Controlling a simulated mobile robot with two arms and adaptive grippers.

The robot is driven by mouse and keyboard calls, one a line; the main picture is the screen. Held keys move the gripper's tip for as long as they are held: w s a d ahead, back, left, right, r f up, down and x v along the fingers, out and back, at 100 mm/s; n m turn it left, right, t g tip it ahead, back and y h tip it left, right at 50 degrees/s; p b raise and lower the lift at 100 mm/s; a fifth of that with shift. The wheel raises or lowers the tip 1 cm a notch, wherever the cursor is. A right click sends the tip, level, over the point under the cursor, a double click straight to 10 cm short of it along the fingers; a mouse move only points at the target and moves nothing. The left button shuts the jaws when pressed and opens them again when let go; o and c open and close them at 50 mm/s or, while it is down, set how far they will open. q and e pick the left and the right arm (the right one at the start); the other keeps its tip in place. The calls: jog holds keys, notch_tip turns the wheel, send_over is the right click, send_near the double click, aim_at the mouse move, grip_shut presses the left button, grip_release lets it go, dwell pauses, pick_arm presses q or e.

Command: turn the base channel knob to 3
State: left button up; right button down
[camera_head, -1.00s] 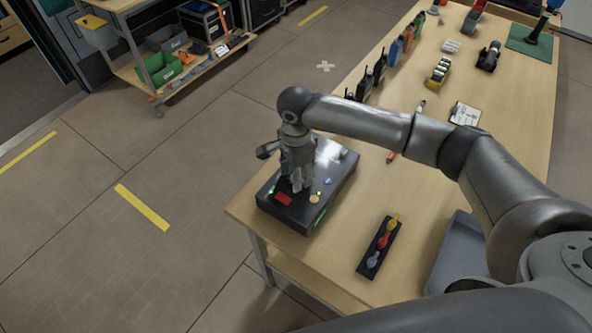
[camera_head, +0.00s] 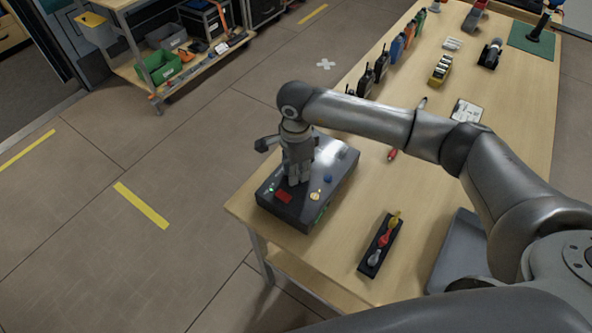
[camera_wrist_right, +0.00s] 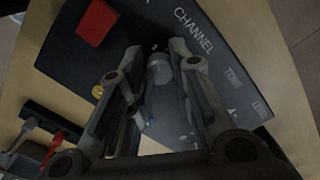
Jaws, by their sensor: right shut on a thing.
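The base (camera_head: 340,186) is a dark box near the table's front left corner, with a red panel (camera_head: 284,196) on top. In the right wrist view the base (camera_wrist_right: 150,22) carries the word CHANNEL beside a round grey knob (camera_wrist_right: 159,70). My right gripper (camera_head: 297,181) points straight down over the base. In the wrist view its fingers (camera_wrist_right: 157,52) are shut on the channel knob, one on each side. The knob's pointer and any numbers around it cannot be read. In the head view the gripper hides the knob. My left gripper is not in view.
A black strip (camera_head: 366,268) with yellow, red and grey pieces lies right of the base. Black radios (camera_head: 366,82) stand behind it, with a white card (camera_head: 466,112) to their right. A grey tray (camera_head: 452,262) is near my arm.

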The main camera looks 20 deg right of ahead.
jog(key=m+b, duration=0.2)
jog(key=m, duration=0.1)
jog(key=shift+w+f+m, duration=0.1)
jog(key=shift+m, duration=0.2)
jog(key=m+b, duration=0.2)
jog(key=m, duration=0.1)
jog(key=m+b, duration=0.2)
jog(key=m, duration=0.2)
jog(key=shift+m+b, duration=0.55)
jog(key=shift+m, duration=1.45)
jog(key=c, duration=1.3)
grip_release()
jog(key=shift+o, duration=0.2)
jog(key=shift+r, duration=0.25)
